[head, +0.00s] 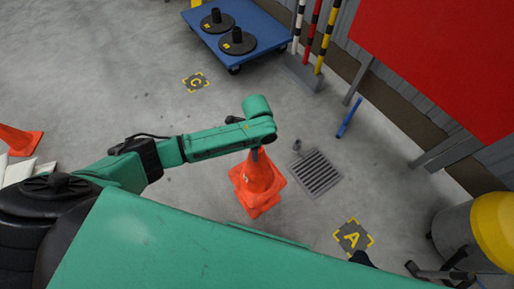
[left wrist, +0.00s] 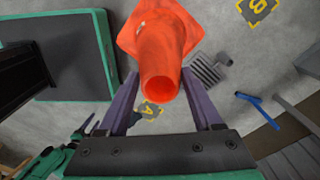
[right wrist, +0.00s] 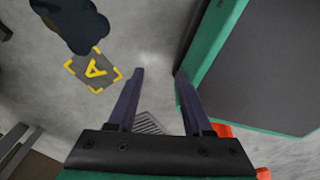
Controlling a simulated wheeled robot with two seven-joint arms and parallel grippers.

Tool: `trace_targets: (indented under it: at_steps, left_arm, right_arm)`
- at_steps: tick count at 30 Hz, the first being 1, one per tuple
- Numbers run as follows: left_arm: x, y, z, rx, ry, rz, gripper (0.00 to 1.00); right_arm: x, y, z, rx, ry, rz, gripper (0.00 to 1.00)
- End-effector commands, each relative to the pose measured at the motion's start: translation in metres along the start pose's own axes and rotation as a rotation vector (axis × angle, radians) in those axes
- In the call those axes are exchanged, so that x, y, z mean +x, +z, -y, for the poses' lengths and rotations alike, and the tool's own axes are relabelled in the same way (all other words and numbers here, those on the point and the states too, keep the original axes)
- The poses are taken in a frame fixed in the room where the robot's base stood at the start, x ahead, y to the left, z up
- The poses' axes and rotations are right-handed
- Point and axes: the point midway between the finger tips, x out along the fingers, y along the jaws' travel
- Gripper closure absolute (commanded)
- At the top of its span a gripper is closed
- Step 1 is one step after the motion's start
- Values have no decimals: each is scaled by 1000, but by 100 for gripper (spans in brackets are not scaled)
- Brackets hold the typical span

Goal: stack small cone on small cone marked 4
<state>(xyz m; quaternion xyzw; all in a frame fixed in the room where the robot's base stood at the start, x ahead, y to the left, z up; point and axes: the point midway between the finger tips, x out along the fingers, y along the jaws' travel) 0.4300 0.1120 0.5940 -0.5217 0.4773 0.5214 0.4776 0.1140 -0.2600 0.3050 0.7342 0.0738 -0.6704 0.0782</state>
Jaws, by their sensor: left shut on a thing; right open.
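My left gripper (head: 256,152) is shut on the top of an orange cone (head: 258,178), which hangs tip-up over the floor. In the left wrist view, the cone (left wrist: 165,50) sits between the fingers (left wrist: 160,95), its open tip toward the camera. Under it in the head view, a lower orange corner (head: 262,211) shows; I cannot tell whether this is a second cone beneath or whether they touch. No number 4 is readable. Another orange cone (head: 18,140) stands at the far left. My right gripper (right wrist: 155,75) is open and empty in its wrist view. Orange patches (right wrist: 222,130) show beside it, partly hidden.
A floor drain (head: 317,173) lies right of the held cone. A blue stick (head: 349,117), floor marks A (head: 352,237) and C (head: 196,82), a blue trolley (head: 262,38) with black bases, striped posts (head: 327,38) and a yellow-topped drum (head: 494,232) stand around. Floor between is mostly clear.

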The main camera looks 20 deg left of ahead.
Motion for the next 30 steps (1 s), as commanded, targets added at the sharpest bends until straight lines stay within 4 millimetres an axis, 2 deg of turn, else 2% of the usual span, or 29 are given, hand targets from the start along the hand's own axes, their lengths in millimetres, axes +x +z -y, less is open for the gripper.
trace_targets:
  at_steps: [1,7,15,30]
  left_arm:
    - [17,0,1,0,-2,-1,100]
    - [46,0,1,0,-2,-1,100]
    - [76,-1,0,0,-2,-2,100]
    - [106,0,0,0,-2,0,100]
  right_arm:
    - [18,2,0,0,0,0,50]
    - [52,5,1,0,0,0,50]
    - [71,-36,1,19,0,-10,50]
    - [42,-118,3,54,-10,-27,50]
